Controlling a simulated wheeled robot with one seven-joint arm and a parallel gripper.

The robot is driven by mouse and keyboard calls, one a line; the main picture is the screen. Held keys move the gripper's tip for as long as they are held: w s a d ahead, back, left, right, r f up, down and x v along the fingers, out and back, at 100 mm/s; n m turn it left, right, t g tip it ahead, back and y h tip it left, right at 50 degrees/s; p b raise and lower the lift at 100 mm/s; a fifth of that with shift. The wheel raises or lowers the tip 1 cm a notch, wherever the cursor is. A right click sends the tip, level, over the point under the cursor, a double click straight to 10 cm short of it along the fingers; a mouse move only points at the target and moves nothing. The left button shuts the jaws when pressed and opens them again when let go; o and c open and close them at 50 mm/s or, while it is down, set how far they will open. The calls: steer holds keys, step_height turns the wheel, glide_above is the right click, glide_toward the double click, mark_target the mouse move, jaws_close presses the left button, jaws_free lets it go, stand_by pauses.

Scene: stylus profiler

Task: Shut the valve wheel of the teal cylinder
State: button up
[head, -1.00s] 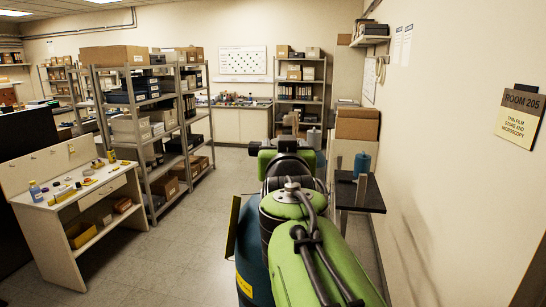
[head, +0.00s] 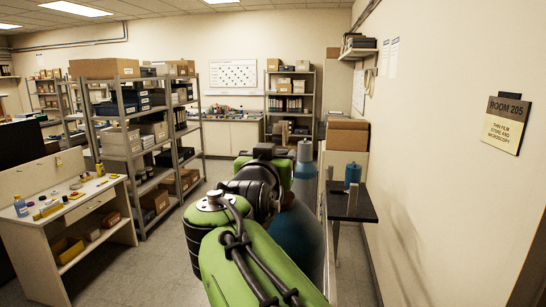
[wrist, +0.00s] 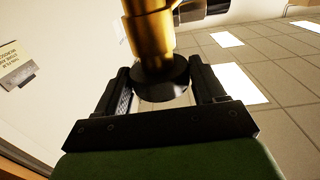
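A large teal cylinder (head: 299,236) stands just right of my green arm in the head view, partly hidden by it. In the wrist view a brass valve body (wrist: 150,35) ends in a black valve wheel (wrist: 163,84). My gripper (wrist: 162,82) has its two black fingers wide apart, one on each side of the wheel. The gaps are narrow, and I cannot tell whether either finger touches it. In the head view the arm hides the fingers and the valve.
A grey-blue cylinder (head: 306,172) stands behind the teal one. On the right, a dark shelf (head: 350,204) holds a small teal canister (head: 352,171) near the wall. A white workbench (head: 70,205) and metal shelving (head: 140,180) are at left, with open floor between.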

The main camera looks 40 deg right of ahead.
steer(key=o, duration=0.3)
steer(key=shift+a, duration=0.1)
steer(key=b+v, duration=0.3)
steer(key=v, duration=1.2)
steer(key=shift+s+a, duration=0.2)
steer(key=shift+s, duration=0.05)
